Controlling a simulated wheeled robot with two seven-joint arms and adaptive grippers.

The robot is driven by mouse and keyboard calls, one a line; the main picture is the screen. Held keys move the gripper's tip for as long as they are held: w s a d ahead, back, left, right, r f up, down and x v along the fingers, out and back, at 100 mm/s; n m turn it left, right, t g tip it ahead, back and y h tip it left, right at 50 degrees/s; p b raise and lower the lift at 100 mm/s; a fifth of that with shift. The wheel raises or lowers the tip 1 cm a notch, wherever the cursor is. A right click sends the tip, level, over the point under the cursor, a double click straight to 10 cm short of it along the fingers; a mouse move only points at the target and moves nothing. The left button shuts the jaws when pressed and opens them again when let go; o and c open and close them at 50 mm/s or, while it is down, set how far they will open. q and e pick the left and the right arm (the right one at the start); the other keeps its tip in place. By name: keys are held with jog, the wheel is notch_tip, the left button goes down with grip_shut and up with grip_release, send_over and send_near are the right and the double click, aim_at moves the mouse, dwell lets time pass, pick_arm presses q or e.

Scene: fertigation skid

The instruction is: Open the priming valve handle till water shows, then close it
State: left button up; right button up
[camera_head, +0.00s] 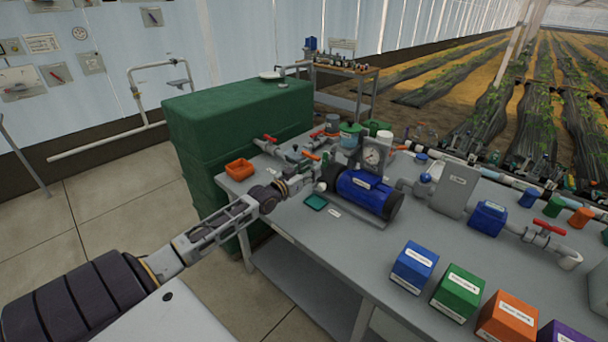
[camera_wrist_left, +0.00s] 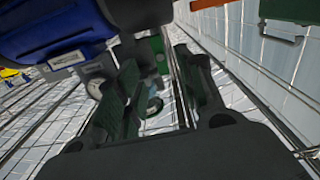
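My left gripper (camera_head: 308,178) reaches in from the left, beside the blue pump (camera_head: 362,192) on the grey bench. In the left wrist view its two dark fingers (camera_wrist_left: 160,100) stand apart with a gap between them, and I see nothing clearly held. A red-orange valve handle (camera_head: 311,156) shows just beyond the gripper. Another red handle (camera_head: 270,139) sits on the pipe farther back, and a third red handle (camera_head: 549,227) is at the far right. I cannot tell which is the priming valve. A pressure gauge (camera_head: 373,156) stands behind the pump. No water is visible.
Blue (camera_head: 414,267), green (camera_head: 457,293) and orange (camera_head: 508,318) labelled boxes line the front right edge.

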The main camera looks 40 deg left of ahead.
pick_arm(q)
jog(key=shift+s+a, duration=0.1)
jog(key=shift+s, duration=1.45)
